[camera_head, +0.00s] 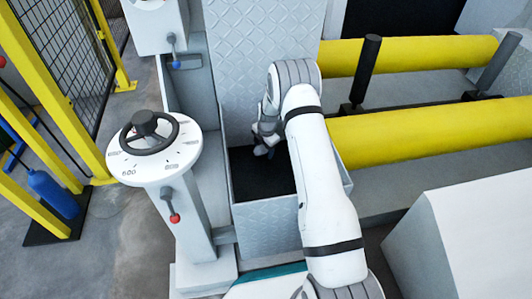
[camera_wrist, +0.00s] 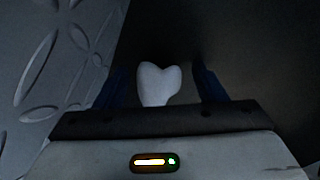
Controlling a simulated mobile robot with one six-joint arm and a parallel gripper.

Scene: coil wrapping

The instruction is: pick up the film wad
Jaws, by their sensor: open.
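The film wad (camera_wrist: 157,84) is a small, pale, lumpy piece with a notched top, seen in the wrist view. It shows between the two dark blue fingers of my gripper (camera_wrist: 160,70). The fingers are apart, with a dark gap on each side of the wad. I cannot tell how far below or beyond the fingertips it lies. In the head view my gripper (camera_head: 264,150) reaches down into the dark-bottomed metal bin (camera_head: 266,228). The wad cannot be made out there; my arm and gripper cover much of the bin.
Patterned metal bin wall (camera_wrist: 50,50) stands close on the left in the wrist view. A round dial pedestal with a handwheel (camera_head: 146,130) stands left of the bin. Yellow rollers (camera_head: 430,130) lie to the right. A yellow-framed fence (camera_head: 60,90) is at the far left.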

